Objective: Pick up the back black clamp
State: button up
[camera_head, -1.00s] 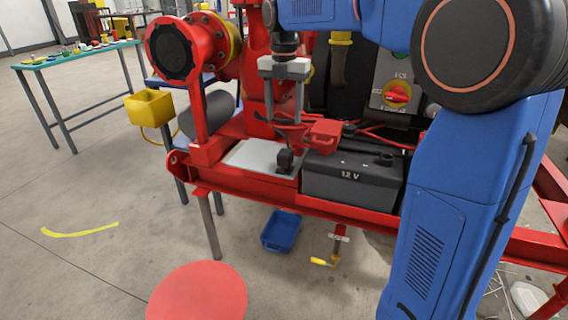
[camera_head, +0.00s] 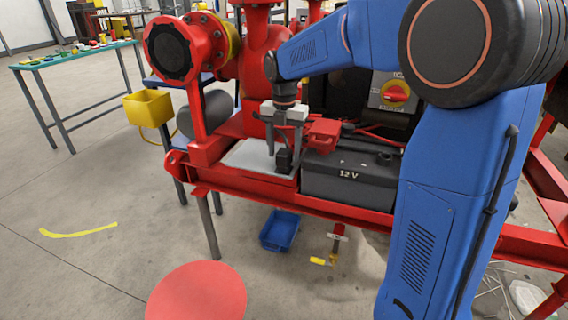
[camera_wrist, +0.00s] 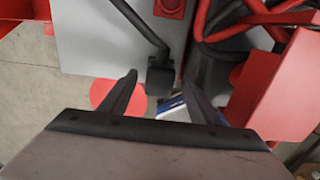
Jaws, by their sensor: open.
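A black clamp (camera_head: 284,161) with a black cable stands at the edge of the pale plate (camera_head: 246,158), left of the 12 V battery (camera_head: 349,177). In the wrist view the clamp (camera_wrist: 160,78) shows between my two fingertips, with its cable running up and left. My gripper (camera_head: 284,146) is open and points down at the clamp, its fingers to either side in the picture. It also shows in the wrist view (camera_wrist: 160,88). I cannot tell whether the fingers touch the clamp. I see no second black clamp clearly.
A red block (camera_head: 323,133) sits on the battery, close to the right of my gripper. Red cables (camera_wrist: 235,22) lie beside it. The red pump (camera_head: 262,65) rises just behind. A blue bin (camera_head: 280,231) stands on the floor below the skid.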

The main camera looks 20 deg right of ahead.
aim_at(284, 151)
jog(key=shift+f, duration=0.65)
jog(key=c, duration=1.3)
jog(key=shift+c, duration=0.3)
notch_tip(284, 151, up, 10)
jog(key=shift+r, duration=0.1)
